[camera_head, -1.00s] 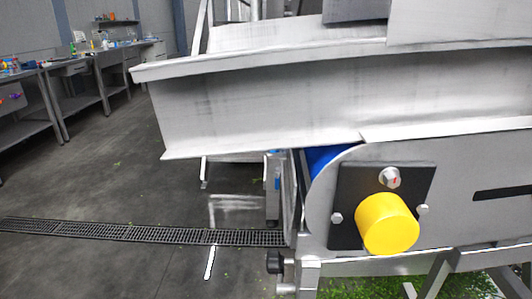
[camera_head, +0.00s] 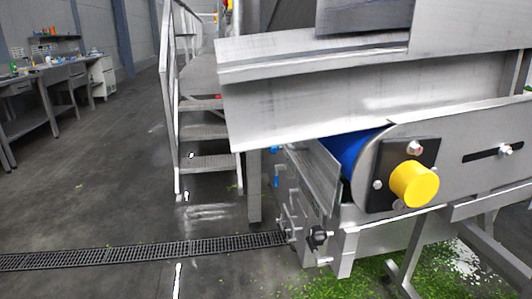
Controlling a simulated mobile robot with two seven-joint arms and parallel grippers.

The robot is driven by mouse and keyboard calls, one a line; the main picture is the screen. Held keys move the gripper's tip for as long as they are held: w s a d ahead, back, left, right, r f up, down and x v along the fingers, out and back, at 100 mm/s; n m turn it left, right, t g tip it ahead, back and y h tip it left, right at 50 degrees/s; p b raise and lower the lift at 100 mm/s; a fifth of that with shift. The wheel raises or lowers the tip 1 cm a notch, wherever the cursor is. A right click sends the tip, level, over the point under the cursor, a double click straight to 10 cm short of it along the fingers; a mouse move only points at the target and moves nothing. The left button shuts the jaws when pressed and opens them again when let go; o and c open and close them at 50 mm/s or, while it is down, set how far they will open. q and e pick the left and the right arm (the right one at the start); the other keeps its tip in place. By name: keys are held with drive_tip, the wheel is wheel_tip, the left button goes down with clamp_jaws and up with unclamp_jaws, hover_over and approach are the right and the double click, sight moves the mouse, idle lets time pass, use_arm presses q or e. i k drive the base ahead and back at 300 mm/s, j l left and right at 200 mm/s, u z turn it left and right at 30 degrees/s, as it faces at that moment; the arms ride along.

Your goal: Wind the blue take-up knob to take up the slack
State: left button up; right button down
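No blue knob shows in the head view. A yellow round cap (camera_head: 414,184) sits on a dark bolted plate (camera_head: 374,186) at the end of the metal conveyor frame (camera_head: 470,185). A blue roller or belt (camera_head: 349,150) curves round the conveyor end behind that plate. A small black knob (camera_head: 318,237) is on the lower frame below the conveyor end. A slot with a bolt (camera_head: 504,149) is in the side panel to the right. Neither of my grippers is in view.
Metal steps with a railing (camera_head: 203,130) stand behind the conveyor. A floor drain grate (camera_head: 150,252) crosses the floor. Green scraps (camera_head: 350,285) lie under the conveyor. Workbenches (camera_head: 45,95) line the left wall. The floor at left is clear.

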sight(274, 150)
drive_tip(key=k+j+z, duration=0.1)
drive_tip(key=j, duration=0.25)
drive_tip(key=i+j, duration=0.55)
drive_tip(key=i+j+z, duration=0.65)
drive_tip(key=k+j, duration=0.05)
drive_tip(key=k, duration=0.05)
